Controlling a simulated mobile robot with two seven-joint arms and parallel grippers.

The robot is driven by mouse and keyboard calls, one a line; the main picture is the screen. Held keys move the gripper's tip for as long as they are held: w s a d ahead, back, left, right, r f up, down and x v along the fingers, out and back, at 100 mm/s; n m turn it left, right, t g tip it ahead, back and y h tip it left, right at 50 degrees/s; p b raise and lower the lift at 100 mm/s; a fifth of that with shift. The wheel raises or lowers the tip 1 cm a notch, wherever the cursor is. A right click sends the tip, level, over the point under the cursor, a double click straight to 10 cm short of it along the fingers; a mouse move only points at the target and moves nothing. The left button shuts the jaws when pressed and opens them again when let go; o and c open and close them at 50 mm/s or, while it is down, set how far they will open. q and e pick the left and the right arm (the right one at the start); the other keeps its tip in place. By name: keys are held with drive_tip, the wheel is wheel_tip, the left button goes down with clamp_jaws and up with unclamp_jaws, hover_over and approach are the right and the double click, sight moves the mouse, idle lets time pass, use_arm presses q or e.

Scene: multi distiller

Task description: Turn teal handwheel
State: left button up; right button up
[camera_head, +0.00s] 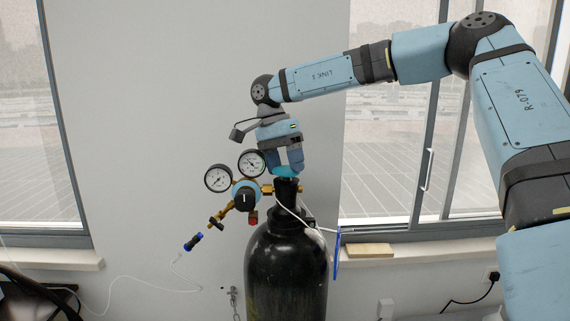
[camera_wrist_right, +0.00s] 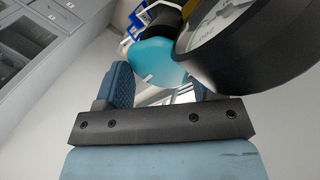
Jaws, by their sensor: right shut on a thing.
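The teal handwheel (camera_head: 285,171) sits on top of the black gas cylinder (camera_head: 286,270). My right gripper (camera_head: 287,168) comes down from above and is shut on the handwheel. In the head view its fingers cover much of the wheel's sides. In the right wrist view the teal handwheel (camera_wrist_right: 157,62) shows as a rounded shape at the fingers' far end, with the gauge in front of part of it. My left gripper is in neither view.
A regulator with two round gauges (camera_head: 218,178) and a dark knob (camera_head: 245,197) juts left from the cylinder neck, close to my right gripper. A thin white hose (camera_head: 140,289) hangs left. A blue tag (camera_head: 337,253) hangs at the cylinder's right. Windows stand on both sides.

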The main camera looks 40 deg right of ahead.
drive_tip(key=o, duration=0.9)
drive_tip(key=v, duration=1.4)
drive_tip(key=shift+b, duration=0.35)
